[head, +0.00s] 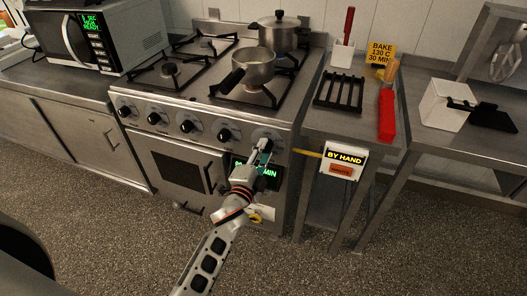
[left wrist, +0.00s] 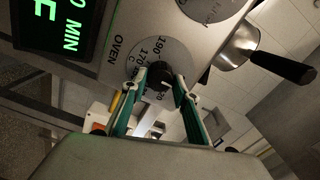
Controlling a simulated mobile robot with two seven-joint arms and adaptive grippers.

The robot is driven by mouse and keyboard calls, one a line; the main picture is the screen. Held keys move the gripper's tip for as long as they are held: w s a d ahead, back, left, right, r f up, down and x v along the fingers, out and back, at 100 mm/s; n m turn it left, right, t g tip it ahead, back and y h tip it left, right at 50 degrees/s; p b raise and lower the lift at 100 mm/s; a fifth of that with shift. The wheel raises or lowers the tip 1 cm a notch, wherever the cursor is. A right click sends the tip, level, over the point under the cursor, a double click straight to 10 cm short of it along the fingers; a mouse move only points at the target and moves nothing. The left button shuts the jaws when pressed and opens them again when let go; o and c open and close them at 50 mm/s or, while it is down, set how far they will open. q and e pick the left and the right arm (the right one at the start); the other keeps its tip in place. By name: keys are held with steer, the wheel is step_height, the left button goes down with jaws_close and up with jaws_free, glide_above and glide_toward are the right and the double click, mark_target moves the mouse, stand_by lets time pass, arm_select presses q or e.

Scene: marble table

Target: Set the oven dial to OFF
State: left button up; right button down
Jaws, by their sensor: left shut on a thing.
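The oven dial (left wrist: 158,76) is a black knob on a grey round scale in the left wrist view. The word OVEN and numbers such as 190 and 170 show around it. My left gripper (left wrist: 161,86) has its green-edged fingers on both sides of the knob and is shut on it. In the head view my left gripper (head: 263,148) reaches the right end of the stove front and hides most of the knob. I cannot read an OFF mark or tell exactly where the knob points. My right gripper is not in view.
Several similar black knobs (head: 187,126) line the stove front to the left. A green-lettered display (head: 268,173) is partly behind my gripper. A pot (head: 253,68) stands on the hob, its handle over the front. A BY HAND sign (head: 345,158) juts out at right.

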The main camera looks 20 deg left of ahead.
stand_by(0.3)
arm_select(q)
steer(key=o, duration=1.1)
steer(key=shift+s, duration=0.1)
steer(key=s, duration=1.2)
steer(key=shift+a, duration=0.25)
steer(key=shift+w, duration=0.1)
steer(key=s+f+n+g, duration=0.2)
steer(key=s+f+n, duration=0.1)
steer(key=s+f, duration=0.3)
steer(key=s+f+n+g+h+p, duration=0.1)
steer(key=s+f+n+g, duration=0.2)
steer(key=s, duration=0.4)
steer(key=s+f+n+g+h+p, duration=0.1)
steer(key=s+f+n+g, duration=0.1)
steer(key=s+f+n, duration=0.2)
steer(key=shift+s+a+f+n, duration=0.1)
steer(key=shift+s+f+n, duration=0.1)
steer(key=shift+s+f, duration=0.85)
steer(key=shift+s+f+n, duration=0.2)
steer(key=shift+s+f, duration=0.5)
steer(key=shift+f, duration=0.55)
